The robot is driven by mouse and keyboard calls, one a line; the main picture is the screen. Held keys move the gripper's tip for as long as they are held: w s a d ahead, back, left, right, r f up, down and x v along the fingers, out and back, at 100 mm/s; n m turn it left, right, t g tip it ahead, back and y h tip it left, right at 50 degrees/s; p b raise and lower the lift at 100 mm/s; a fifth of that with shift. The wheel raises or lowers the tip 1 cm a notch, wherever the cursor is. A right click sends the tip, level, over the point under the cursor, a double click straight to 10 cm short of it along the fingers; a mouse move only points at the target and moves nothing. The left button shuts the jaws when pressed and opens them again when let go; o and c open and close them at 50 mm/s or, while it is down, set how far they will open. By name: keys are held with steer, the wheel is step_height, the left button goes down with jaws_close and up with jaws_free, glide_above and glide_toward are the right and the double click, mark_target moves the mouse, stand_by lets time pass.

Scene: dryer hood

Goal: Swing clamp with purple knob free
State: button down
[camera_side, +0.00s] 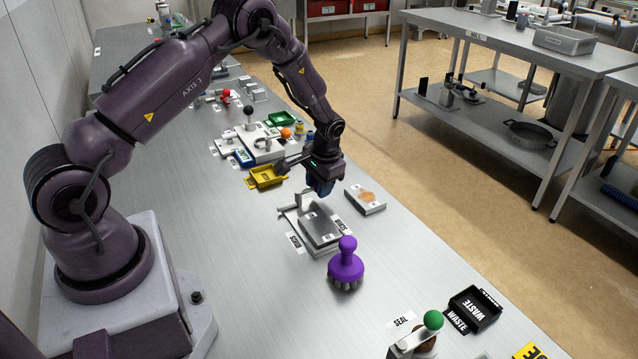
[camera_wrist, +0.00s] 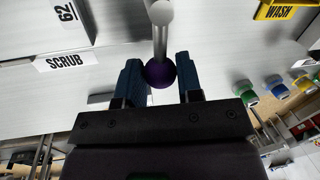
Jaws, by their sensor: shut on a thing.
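My gripper (camera_side: 320,188) is over the far end of a grey fixture (camera_side: 316,230) on the steel bench. In the wrist view its two blue fingers (camera_wrist: 159,78) stand on either side of a round purple knob (camera_wrist: 160,74), shut on it. A grey metal bar of the clamp (camera_wrist: 162,35) runs from the knob toward the top of the picture. In the side view the knob is hidden by my gripper. Whether the clamp still presses on the fixture cannot be seen.
A purple brush (camera_side: 346,268) stands nearer on the bench. A small grey block with a tan top (camera_side: 365,198) lies right of my gripper, and a yellow tray (camera_side: 266,178) lies to its left. A black waste tray (camera_side: 474,309) and green knob (camera_side: 433,320) are at the near right.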

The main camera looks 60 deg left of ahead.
steer(key=c, duration=0.8)
jaws_free()
steer(key=r, duration=0.4)
steer(key=d+r, duration=0.1)
steer(key=r, duration=0.3)
steer(key=d+r, duration=0.1)
steer(key=r, duration=0.3)
steer(key=shift+w+d+r, duration=0.25)
steer(key=shift+r, duration=0.15)
steer(key=s+d+r+t, duration=0.2)
steer(key=s+d+r, duration=0.3)
steer(key=s, duration=0.3)
steer(key=s+d+r+m+t+h, duration=0.1)
steer(key=s+d+r+t, duration=0.1)
steer(key=s+d+r, duration=0.3)
steer(key=s+d+r+m+t+h, duration=0.1)
steer(key=s+d+r+t, duration=0.1)
steer(key=s+d+r, duration=0.3)
steer(key=shift+s+d+r, duration=0.1)
steer(key=shift+s+r, duration=1.1)
steer(key=shift+s, duration=0.25)
steer(key=shift+s+r, duration=1.15)
steer(key=shift+s, duration=0.3)
